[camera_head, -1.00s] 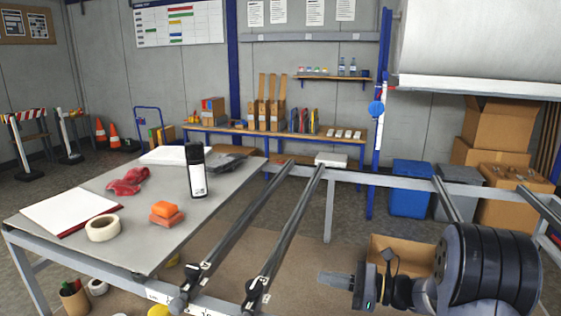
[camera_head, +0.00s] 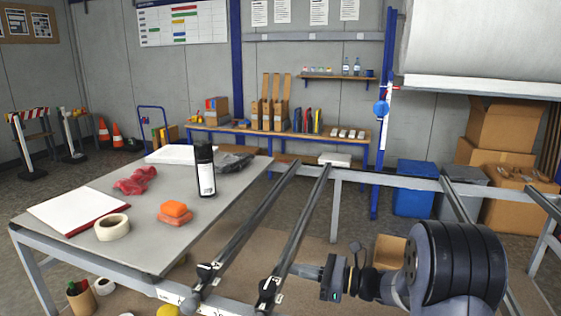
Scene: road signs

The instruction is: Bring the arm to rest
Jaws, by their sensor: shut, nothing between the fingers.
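My gripper (camera_head: 300,271) is at the lower middle right of the head view, at the end of my folded arm, pointing left. Its fingers are together with nothing seen between them. They are close to the right-hand dark rail (camera_head: 302,224) in the picture; I cannot tell whether they touch it. The big dark ribbed part at the lower right is my own arm.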

